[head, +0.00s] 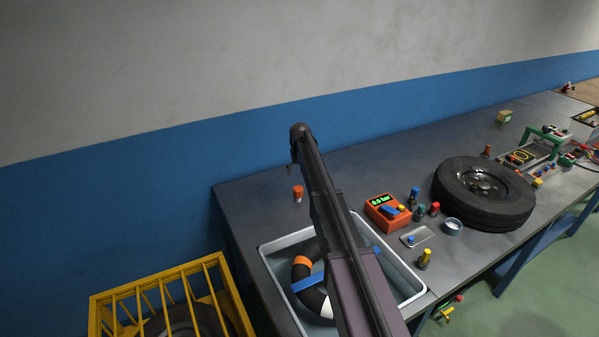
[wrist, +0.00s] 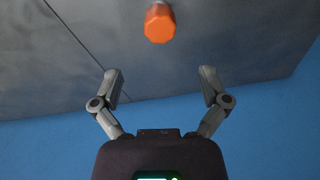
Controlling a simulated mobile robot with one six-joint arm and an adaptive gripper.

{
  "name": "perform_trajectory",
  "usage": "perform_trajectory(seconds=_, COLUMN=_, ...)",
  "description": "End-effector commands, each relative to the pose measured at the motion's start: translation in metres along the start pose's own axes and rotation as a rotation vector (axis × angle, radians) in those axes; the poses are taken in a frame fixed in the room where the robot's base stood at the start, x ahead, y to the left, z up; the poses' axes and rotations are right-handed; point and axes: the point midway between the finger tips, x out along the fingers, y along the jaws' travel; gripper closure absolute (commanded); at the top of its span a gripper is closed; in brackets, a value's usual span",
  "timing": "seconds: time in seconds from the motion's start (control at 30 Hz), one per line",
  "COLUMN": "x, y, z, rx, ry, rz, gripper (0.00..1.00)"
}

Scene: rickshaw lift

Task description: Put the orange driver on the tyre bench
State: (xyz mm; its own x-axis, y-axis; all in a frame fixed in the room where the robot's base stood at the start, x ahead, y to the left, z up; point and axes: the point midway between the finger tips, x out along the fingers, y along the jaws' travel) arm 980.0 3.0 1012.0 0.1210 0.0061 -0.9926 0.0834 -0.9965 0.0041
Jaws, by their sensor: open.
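An orange-capped object (head: 298,193), which looks like the orange driver, stands near the left end of a long dark grey bench (head: 345,163). Its orange faceted top (wrist: 159,23) shows at the top centre of the wrist view, with a bit of pale metal beyond it. My gripper (wrist: 160,74) is open and empty, its two fingers spread, with the orange top ahead of them and not between them. In the head view the gripper is mostly hidden by my arm. A black tyre (head: 485,190) lies flat on the bench farther right.
A grey tub (head: 270,262) with a ring-shaped tube in it sits at the bench's front left, partly behind my arm. An orange gauge (head: 386,212), several small bottles and a small tray (head: 418,236) lie right of it. A yellow cage (head: 170,283) stands at lower left. The blue wall is close behind.

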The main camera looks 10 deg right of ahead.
Motion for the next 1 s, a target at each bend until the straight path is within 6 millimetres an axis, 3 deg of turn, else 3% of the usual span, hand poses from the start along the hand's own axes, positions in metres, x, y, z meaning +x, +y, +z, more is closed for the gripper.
perform_trajectory(seconds=0.67, x=-0.001, y=0.000, z=0.003, rx=0.001, ry=-0.001, rz=0.000, gripper=0.05)
perform_trajectory(seconds=0.87, x=-0.004, y=-0.002, z=0.034, rx=0.005, ry=-0.008, rz=0.000, gripper=0.05)
perform_trajectory(seconds=1.0, x=-0.009, y=-0.006, z=0.079, rx=0.013, ry=-0.019, rz=0.000, gripper=0.05)
